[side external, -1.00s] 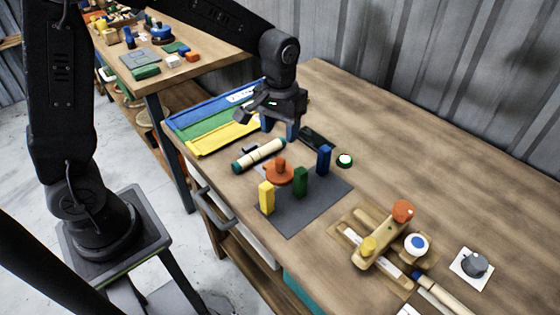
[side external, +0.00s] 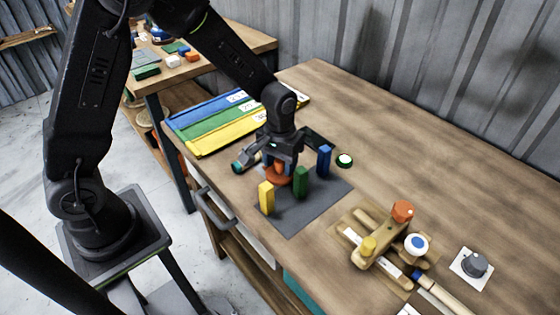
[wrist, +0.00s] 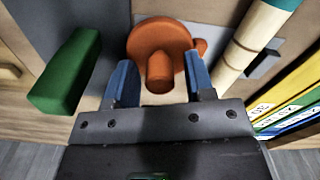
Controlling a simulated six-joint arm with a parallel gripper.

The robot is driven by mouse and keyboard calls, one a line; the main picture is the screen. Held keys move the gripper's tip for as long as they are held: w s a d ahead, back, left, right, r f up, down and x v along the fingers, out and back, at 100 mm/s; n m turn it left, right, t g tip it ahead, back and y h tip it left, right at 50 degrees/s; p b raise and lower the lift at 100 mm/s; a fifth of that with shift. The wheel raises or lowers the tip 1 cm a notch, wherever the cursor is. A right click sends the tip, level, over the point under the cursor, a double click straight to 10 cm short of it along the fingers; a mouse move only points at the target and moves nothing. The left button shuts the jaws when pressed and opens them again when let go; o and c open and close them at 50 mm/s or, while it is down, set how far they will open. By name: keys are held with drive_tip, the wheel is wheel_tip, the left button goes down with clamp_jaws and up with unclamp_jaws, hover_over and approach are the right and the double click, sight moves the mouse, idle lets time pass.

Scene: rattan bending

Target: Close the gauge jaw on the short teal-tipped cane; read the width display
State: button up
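The short cane with teal tips (wrist: 240,45) lies at the upper right in the wrist view. In the side view its teal end (side external: 240,167) shows left of my gripper, which hides much of the rest. An orange round piece with an upright peg (wrist: 160,72) stands beside it. My gripper (wrist: 161,85) points down over this piece, its blue fingers apart on either side of the peg, with gaps showing. A grey block (wrist: 265,66) sits against the cane; I cannot tell whether it is the gauge jaw. No width reading is legible.
Yellow (side external: 266,197), green (side external: 301,182) and blue (side external: 324,160) upright blocks stand close around my gripper on a grey mat (side external: 293,219). Coloured trays (side external: 215,120) lie behind. A wooden fixture with knobs (side external: 375,250) stands at the right.

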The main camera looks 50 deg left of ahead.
sight(273, 166)
drive_tip(key=c, duration=0.7)
drive_tip(key=shift+a, duration=1.35)
drive_tip(key=o, duration=0.8)
drive_tip(key=shift+r, duration=0.15)
wheel_tip(273, 166, up, 14)
drive_tip(key=shift+f, duration=0.2)
